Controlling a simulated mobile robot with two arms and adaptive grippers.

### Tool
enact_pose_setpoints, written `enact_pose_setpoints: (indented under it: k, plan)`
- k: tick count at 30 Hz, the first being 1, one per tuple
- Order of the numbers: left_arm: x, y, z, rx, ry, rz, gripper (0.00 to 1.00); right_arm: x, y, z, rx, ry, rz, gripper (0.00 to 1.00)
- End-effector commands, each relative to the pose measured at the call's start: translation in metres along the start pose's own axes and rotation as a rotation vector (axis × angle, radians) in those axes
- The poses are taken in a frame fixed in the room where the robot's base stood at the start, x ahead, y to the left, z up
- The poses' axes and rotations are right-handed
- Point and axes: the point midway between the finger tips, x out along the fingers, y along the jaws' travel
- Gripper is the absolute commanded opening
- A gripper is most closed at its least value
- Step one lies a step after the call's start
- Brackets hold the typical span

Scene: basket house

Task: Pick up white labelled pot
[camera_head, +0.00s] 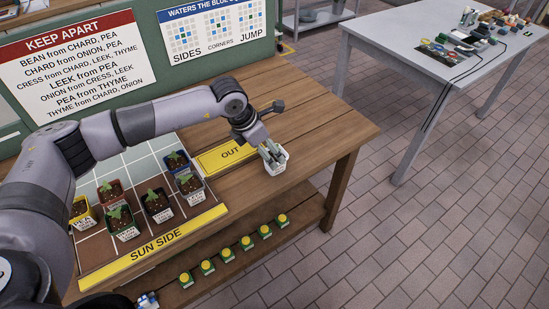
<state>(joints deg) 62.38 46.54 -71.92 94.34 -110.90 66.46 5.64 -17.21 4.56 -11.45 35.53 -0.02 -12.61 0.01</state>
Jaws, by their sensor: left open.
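A small white pot (275,164) stands on the wooden bench just right of the yellow OUT strip (226,156). My left gripper (271,151) is over this pot, with its open fingers at the rim. The fingers hide the pot's contents, and I cannot tell if they touch it. Several labelled seedling pots stand on the tiled grid to the left, including a black one (157,206), a green one (123,225), a blue one (176,161) and a grey one (189,189). My right gripper is not in view.
The tiled grid has a yellow SUN SIDE strip (155,245) along its front. Small yellow-topped green items (247,242) line the lower shelf. Rule boards (72,62) stand behind. The bench top (320,128) right of the pot is clear. A grey table (390,38) stands farther right.

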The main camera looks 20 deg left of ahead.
Motion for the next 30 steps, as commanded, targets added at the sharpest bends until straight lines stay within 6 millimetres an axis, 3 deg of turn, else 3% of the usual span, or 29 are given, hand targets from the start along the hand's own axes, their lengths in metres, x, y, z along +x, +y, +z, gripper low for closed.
enact_pose_setpoints:
  k: [5,15,23,30]
  plan:
    - [0.01,-0.003,0.001,0.001,0.001,-0.001,0.73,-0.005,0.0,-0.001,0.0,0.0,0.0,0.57]
    - [0.054,-0.008,0.0,0.0,0.001,-0.001,0.73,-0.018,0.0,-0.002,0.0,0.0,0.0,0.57]
    - [0.057,-0.007,0.0,0.0,0.0,0.0,0.72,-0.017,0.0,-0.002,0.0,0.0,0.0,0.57]
    - [0.056,-0.007,0.0,0.0,0.0,0.0,0.56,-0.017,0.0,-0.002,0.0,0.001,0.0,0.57]
